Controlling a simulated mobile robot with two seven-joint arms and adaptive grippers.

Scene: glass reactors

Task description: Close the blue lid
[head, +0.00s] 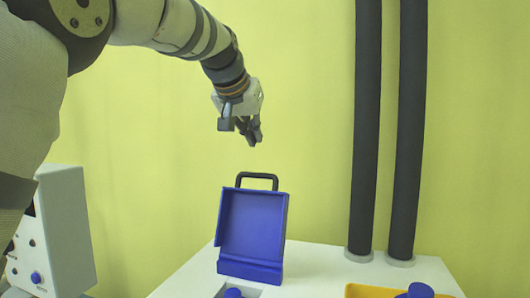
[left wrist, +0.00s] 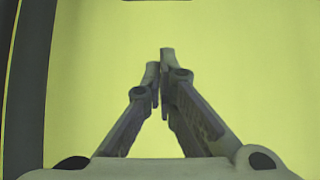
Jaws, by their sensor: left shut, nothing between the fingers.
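The blue lid (head: 253,227) stands open and upright on the white surface in the head view, its hollow inner side facing me. A black handle (head: 257,177) sits on its top edge. My left gripper (head: 249,136) is above the lid, apart from it and close to the handle's height but higher. It is shut and empty. The left wrist view shows its two fingers (left wrist: 160,68) together against the yellow wall, with no lid in sight. My right gripper is in neither view.
The white table (head: 325,262) carries a yellow tray (head: 370,291) with a blue knob (head: 420,290) at the lower right. Another blue knob (head: 232,293) is in front of the lid. Two dark vertical pipes (head: 366,130) rise at the right. A white box (head: 65,230) stands at the left.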

